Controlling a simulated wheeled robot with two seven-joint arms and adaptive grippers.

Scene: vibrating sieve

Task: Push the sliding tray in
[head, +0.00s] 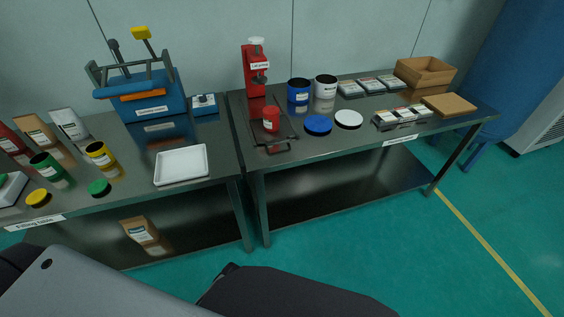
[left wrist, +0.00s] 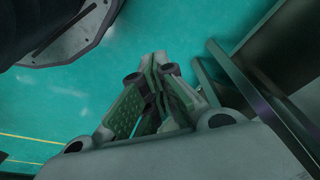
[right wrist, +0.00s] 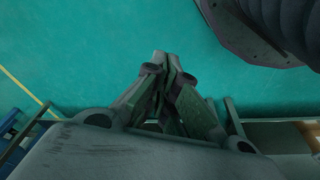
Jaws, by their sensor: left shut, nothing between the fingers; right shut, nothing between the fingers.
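The sliding tray (head: 284,133) is a dark flat plate with a handle (head: 278,148) at its front edge. It lies on the right-hand table in front of a red press (head: 254,75) and sticks out toward the table's front edge. A red container (head: 271,119) stands on the tray. My left gripper (left wrist: 158,62) is shut and empty in the left wrist view, above the green floor beside table legs. My right gripper (right wrist: 165,62) is shut and empty in the right wrist view, also above the floor. Neither gripper shows in the head view; both are away from the tray.
The right-hand table (head: 350,140) also bears a blue lid (head: 318,125), a white lid (head: 348,119), blue and white tins, small packs and a wooden box (head: 425,72). The left-hand table holds a white tray (head: 181,165) and a blue machine (head: 150,100). Floor in front is clear.

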